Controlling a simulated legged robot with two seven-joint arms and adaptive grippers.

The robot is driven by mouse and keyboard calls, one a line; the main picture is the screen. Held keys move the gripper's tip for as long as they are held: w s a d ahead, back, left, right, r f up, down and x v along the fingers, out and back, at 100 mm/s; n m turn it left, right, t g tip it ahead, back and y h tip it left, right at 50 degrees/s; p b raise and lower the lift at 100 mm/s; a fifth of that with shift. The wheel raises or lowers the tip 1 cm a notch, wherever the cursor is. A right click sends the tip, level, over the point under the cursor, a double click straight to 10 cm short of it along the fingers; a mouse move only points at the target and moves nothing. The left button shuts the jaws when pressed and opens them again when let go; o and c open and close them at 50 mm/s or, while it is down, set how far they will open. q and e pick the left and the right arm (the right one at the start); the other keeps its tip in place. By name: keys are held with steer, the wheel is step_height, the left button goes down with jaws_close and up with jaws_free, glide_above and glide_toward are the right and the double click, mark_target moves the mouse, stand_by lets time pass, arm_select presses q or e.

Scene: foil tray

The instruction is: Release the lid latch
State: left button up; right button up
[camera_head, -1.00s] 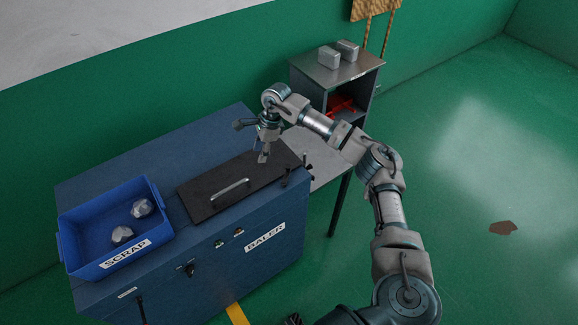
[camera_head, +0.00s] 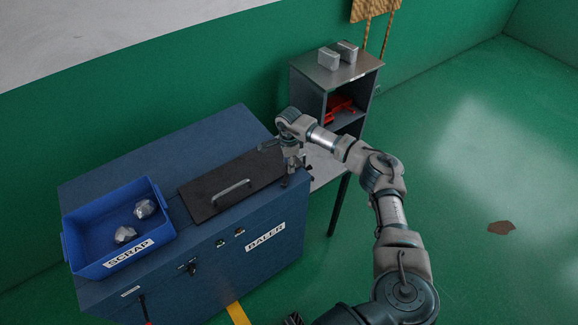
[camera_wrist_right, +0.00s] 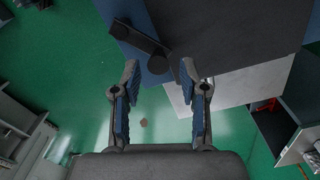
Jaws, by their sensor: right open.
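The dark lid (camera_head: 211,192) with a grey bar handle (camera_head: 233,188) lies flat and shut on top of the blue baler (camera_head: 205,255). At its right end, the latch is mostly hidden behind my right gripper (camera_head: 290,178) in the head view. In the right wrist view the latch shows as a dark bar (camera_wrist_right: 138,38) with a rounded end, just beyond the fingertips. My right gripper (camera_wrist_right: 159,75) points down over it, with its blue-padded fingers apart and nothing between them. I cannot tell whether a finger touches the latch. My left gripper is not in view.
A blue scrap bin (camera_head: 107,268) with grey lumps (camera_head: 145,208) stands on the baler's left end. A grey shelf cabinet (camera_head: 340,72) with metal blocks on top stands behind right. A light grey surface (camera_head: 322,165) adjoins the baler's right side. Green floor (camera_head: 470,180) at right is mostly clear.

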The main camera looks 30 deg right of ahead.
steer(key=shift+a+f, duration=0.25)
steer(key=shift+f, duration=1)
steer(key=shift+d, duration=0.1)
jaws_close()
steer(key=shift+s+d+m, duration=0.1)
steer(key=shift+d+m, duration=0.05)
steer(key=shift+m, duration=0.25)
steer(key=m, duration=0.1)
steer(key=s+m+p, duration=0.1)
steer(key=m, duration=0.1)
steer(key=shift+d+r, duration=0.1)
steer(key=shift+d, duration=0.25)
steer(key=shift+s+d+m+p, duration=0.1)
steer(key=shift+s+m+p, duration=0.3)
steer(key=shift+m, duration=0.55)
steer(key=shift+s+d+m+p, duration=0.1)
steer(key=shift+s+m+p, duration=0.25)
steer(key=shift+m, duration=0.6)
steer(key=shift+s, duration=0.1)
